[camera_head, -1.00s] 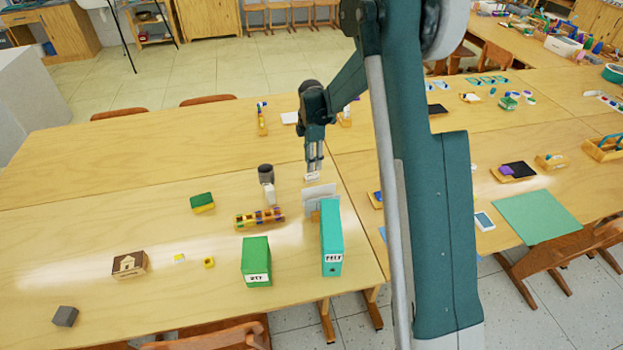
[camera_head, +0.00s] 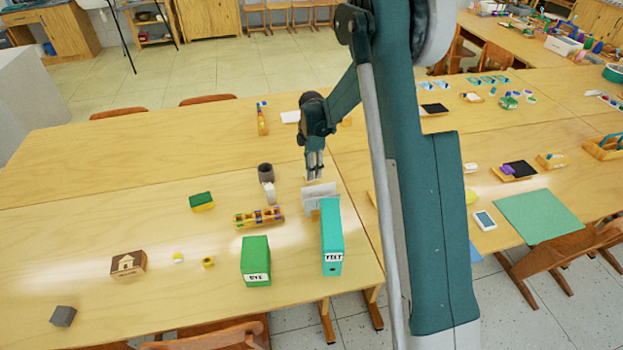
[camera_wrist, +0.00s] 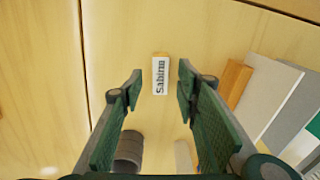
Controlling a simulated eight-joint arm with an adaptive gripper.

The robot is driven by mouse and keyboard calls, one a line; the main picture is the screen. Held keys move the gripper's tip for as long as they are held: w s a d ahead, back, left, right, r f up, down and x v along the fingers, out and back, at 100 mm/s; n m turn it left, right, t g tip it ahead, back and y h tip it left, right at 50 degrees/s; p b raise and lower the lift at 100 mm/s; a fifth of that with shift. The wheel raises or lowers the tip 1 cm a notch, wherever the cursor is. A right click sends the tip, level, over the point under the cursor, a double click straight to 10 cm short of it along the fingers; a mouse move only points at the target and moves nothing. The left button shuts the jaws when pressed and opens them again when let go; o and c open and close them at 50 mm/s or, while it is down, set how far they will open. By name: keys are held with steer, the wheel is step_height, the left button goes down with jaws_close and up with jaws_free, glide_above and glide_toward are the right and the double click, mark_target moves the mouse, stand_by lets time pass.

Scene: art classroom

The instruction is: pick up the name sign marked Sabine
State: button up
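The name sign (camera_wrist: 160,76) is a small white plate with dark lettering that looks like "Sabine", on a wooden base. In the wrist view it stands between and slightly beyond my fingertips, with a gap on each side. My gripper (camera_wrist: 160,82) is open and empty, pointing down at the table. In the head view my gripper (camera_head: 314,176) is low over the table behind the upright cards, and the sign is mostly hidden there.
Upright grey and white cards (camera_head: 318,193) stand close in front of my gripper, beside a teal binder (camera_head: 332,235). A dark cylinder (camera_head: 265,172) is to the left; it shows in the wrist view (camera_wrist: 129,148). The table's left side has free room.

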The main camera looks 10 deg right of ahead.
steer(key=shift+f, duration=1.55)
steer(key=shift+c, duration=0.6)
steer(key=c, duration=0.7)
